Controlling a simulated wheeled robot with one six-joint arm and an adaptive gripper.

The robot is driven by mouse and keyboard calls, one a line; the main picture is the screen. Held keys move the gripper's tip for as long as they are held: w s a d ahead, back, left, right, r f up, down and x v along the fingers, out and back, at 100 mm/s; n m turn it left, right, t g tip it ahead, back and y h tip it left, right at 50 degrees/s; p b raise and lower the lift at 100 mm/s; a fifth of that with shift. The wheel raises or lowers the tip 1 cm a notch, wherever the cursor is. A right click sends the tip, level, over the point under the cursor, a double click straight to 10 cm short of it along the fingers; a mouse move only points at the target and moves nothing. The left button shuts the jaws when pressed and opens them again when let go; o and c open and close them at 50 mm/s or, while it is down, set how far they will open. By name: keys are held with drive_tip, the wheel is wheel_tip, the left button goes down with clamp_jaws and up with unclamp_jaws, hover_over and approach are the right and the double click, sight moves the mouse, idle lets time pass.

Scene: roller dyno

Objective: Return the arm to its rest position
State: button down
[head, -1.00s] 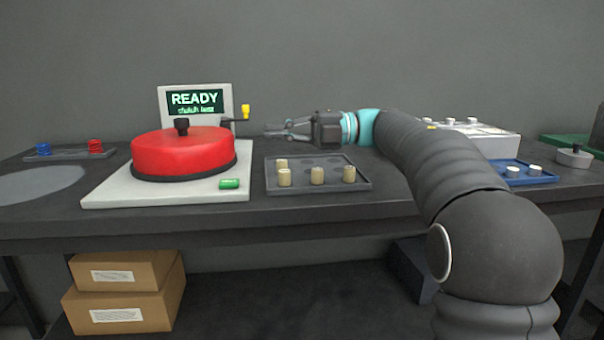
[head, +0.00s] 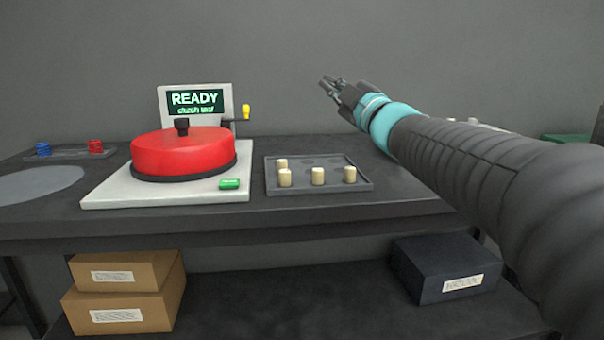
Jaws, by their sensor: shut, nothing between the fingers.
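My gripper (head: 327,82) is at the end of my arm, which reaches in from the right side of the head view. The gripper is raised above the bench, up and to the right of the tray of pale cylinders. It points up and to the left, away from me. Its fingers are shut and nothing is between them. It touches nothing. My arm hides most of the right part of the bench.
A red round lid (head: 183,152) sits on a white base with a green button (head: 229,184). Behind it a screen (head: 196,103) reads READY, with a yellow-knobbed lever (head: 246,111) beside it. A grey tray (head: 335,187) holds several pale cylinders. Boxes (head: 125,295) stand below the bench.

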drive_tip(key=s+d+f+m+g+h, duration=0.2)
drive_tip(key=s+d+f+m+h, duration=0.35)
drive_tip(key=f, duration=0.25)
drive_tip(key=s+d+f+m+g+h, duration=0.1)
drive_tip(key=s+d+f+m+h, duration=0.45)
drive_tip(key=f+m, duration=0.2)
drive_tip(key=s+a+f+m+g, duration=0.1)
drive_tip(key=s+f+m+g, duration=0.3)
drive_tip(key=s+f+g, duration=0.6)
drive_tip(key=s+f, duration=1.2)
drive_tip(key=shift+m, duration=0.3)
